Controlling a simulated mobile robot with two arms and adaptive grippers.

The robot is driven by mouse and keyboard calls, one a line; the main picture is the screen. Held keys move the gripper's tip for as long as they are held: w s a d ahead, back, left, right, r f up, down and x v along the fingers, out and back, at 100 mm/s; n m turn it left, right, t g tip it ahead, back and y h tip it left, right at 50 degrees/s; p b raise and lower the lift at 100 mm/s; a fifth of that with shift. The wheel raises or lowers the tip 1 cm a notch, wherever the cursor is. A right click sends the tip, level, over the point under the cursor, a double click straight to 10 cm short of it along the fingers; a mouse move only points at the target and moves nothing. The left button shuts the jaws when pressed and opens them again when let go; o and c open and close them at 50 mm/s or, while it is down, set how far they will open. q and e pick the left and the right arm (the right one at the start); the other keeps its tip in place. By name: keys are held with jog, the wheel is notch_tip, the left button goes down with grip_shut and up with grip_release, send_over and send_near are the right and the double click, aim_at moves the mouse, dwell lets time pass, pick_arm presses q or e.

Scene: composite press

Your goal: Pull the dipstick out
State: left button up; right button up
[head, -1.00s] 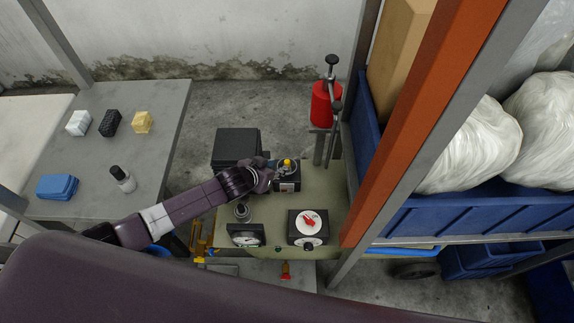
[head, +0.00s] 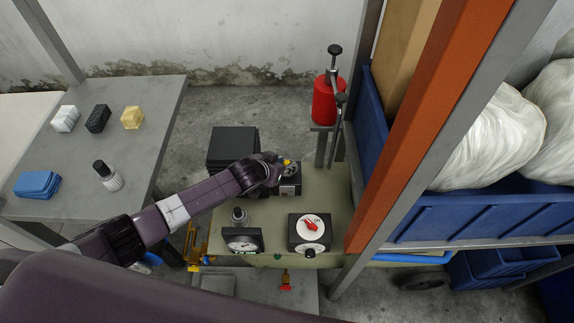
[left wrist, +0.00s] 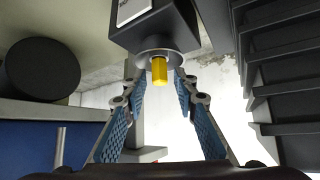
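The dipstick shows as a short yellow cylindrical handle (left wrist: 159,70) on a round grey collar under a black block in the left wrist view. In the head view only a small bit of its yellow top (head: 287,162) shows beside my gripper, at the black block (head: 290,184) on the green machine. My left gripper (head: 278,170) is at the block. In the left wrist view its blue-padded fingers (left wrist: 157,82) are spread, one on each side of the yellow handle, with gaps to it. The dipstick's lower part is hidden. My right gripper is not in view.
The green machine top (head: 275,212) carries a gauge (head: 242,241) and a box with a red knob (head: 311,228). A black finned block (head: 232,146) stands behind. A red cylinder (head: 326,100) and an orange post (head: 430,120) are to the right. A grey table (head: 120,165) is at left.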

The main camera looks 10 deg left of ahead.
pick_arm(q)
grip_shut()
jog(key=shift+r, duration=0.15)
jog(key=shift+r+p, duration=2.8)
jog(key=shift+p, duration=0.1)
